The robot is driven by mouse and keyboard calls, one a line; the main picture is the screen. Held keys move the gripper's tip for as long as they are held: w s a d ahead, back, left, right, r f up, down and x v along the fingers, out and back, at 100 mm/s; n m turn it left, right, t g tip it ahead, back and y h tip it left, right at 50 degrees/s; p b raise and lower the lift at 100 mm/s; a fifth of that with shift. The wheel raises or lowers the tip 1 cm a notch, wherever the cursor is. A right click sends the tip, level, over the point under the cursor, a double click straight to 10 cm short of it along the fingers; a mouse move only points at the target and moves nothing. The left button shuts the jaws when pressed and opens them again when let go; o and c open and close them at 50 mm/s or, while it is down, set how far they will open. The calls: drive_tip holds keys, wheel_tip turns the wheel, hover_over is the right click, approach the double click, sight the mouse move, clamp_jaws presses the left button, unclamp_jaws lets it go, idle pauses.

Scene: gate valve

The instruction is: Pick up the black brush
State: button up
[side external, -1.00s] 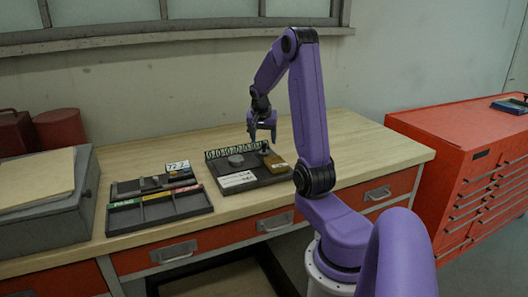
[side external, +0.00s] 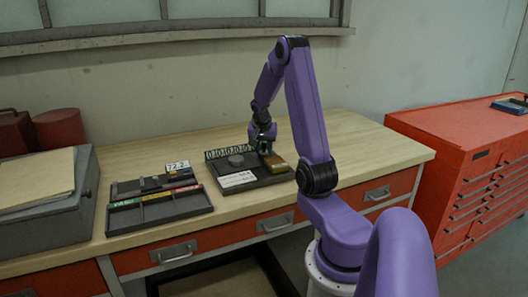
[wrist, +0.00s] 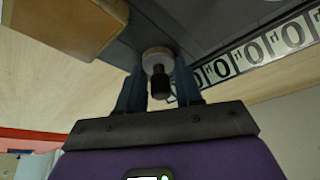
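My gripper (side external: 264,145) is lowered at the back right of the dark board (side external: 263,180) on the bench. In the wrist view its two dark fingers (wrist: 160,82) are apart, one on each side of a small upright black piece (wrist: 160,84) with a pale round part. This piece may be the black brush; its form is partly unclear. I see gaps between it and the fingers. In the side view it is mostly hidden by the gripper.
A brown block (side external: 276,163) lies close beside the gripper, also large in the wrist view (wrist: 65,25). A row of numbered plates (side external: 228,153) lines the board's back edge. A grey disc (side external: 236,160) and white labels lie on the board. A divided tray (side external: 160,210) stands left. The bench's right is clear.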

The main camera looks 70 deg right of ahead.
sight(264, 143)
drive_tip(key=shift+c, duration=0.4)
drive_tip(key=shift+r, duration=0.1)
drive_tip(key=shift+r, duration=0.5)
wheel_tip(264, 143, up, 2)
drive_tip(key=shift+r, duration=0.2)
drive_tip(key=s+a+r, duration=0.9)
drive_tip(key=a, duration=0.2)
drive_tip(key=shift+r, duration=0.25)
